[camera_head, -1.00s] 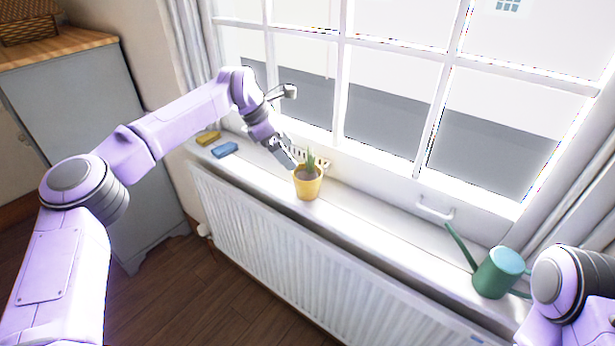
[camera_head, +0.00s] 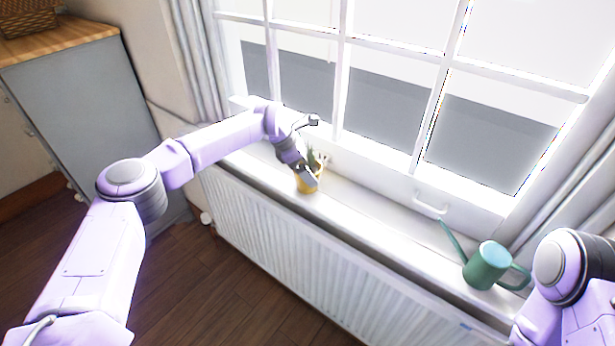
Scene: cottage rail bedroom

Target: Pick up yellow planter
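The yellow planter (camera_head: 301,187) stands upright on the white window sill, in the middle of the head view. A green plant (camera_head: 311,158) grows in it. My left gripper (camera_head: 311,182) is at the planter, in front of its right part, and hides much of it. The fingers overlap the planter in the picture; I cannot tell whether they touch it or how far apart they are. My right arm (camera_head: 562,285) shows at the lower right edge, but its gripper is outside the picture.
A green watering can (camera_head: 488,265) stands on the sill (camera_head: 372,221) at the right. The sill between it and the planter is clear. A grey cabinet (camera_head: 85,105) is at the left.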

